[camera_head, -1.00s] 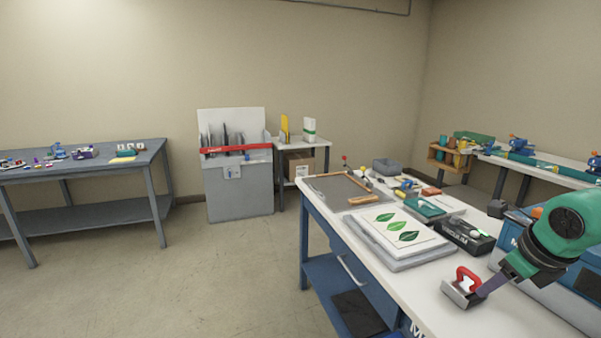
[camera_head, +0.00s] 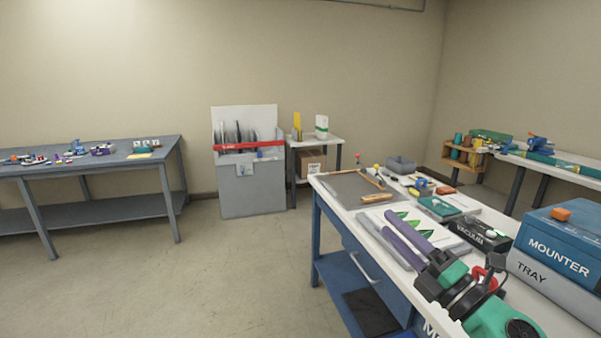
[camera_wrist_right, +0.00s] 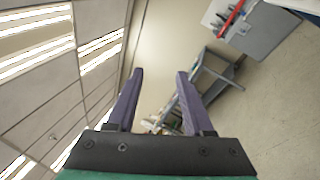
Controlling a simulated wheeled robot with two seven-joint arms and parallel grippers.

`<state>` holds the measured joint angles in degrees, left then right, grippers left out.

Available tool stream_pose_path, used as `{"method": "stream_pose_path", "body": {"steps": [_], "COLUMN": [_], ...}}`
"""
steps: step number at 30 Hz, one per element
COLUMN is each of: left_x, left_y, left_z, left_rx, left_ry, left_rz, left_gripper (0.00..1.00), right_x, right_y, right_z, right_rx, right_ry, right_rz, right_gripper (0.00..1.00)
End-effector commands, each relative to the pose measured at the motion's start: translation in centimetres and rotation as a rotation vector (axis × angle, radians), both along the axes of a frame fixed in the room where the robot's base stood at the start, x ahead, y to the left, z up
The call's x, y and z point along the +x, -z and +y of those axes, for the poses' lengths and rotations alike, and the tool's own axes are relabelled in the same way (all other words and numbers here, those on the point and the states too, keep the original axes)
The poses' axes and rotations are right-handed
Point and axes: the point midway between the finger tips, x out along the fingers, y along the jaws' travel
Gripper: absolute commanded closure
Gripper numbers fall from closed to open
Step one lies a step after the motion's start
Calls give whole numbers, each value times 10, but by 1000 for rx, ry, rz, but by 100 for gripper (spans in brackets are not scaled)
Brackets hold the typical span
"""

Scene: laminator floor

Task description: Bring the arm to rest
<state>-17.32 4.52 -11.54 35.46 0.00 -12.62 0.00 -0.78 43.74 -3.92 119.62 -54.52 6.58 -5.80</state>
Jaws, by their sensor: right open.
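My right gripper (camera_head: 396,232) comes in from the lower right in the head view, above the white-topped workbench (camera_head: 334,184). Its two purple fingers are spread apart with nothing between them, and they hide part of the white sheet with green leaves (camera_head: 371,217). In the right wrist view the gripper (camera_wrist_right: 160,75) is open and empty, facing the room with ceiling lights at the left. A red-handled tool (camera_head: 477,273) is partly hidden behind the right arm. My left gripper is not in view.
A blue box marked MOUNTER (camera_head: 560,240) stands close to the right arm. A black VACUUM unit (camera_head: 482,234) and a green pad (camera_head: 439,206) lie on the bench. A grey bin (camera_head: 252,185) and a blue-grey table (camera_head: 60,171) stand beyond open floor.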

Motion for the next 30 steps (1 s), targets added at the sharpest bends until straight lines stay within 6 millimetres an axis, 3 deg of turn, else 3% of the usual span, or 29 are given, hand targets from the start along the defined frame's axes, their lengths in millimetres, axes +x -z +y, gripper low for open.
{"method": "stream_pose_path", "body": {"steps": [2,4,6,8,9,12,15,18,23,30], "left_x": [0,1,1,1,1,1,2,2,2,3], "left_y": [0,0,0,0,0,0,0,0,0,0], "left_z": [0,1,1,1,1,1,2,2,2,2], "left_rx": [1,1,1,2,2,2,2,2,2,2], "left_ry": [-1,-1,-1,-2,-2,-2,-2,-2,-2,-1], "left_rz": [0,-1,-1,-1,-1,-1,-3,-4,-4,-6], "left_gripper": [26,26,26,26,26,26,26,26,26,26], "right_x": [7,5,-9,-28,-42,-79,-115,-151,-208,-197], "right_y": [25,76,134,182,209,263,301,329,357,452], "right_z": [-46,-87,-112,-121,-122,-116,-102,-86,-57,-55], "right_rx": [376,671,889,1024,1094,1215,1291,1338,1376,1345], "right_ry": [179,367,532,655,725,867,977,1068,1191,1232], "right_rz": [157,346,538,695,791,1002,1186,1356,1614,1643], "right_gripper": [48,48,48,48,48,48,48,48,48,48]}}
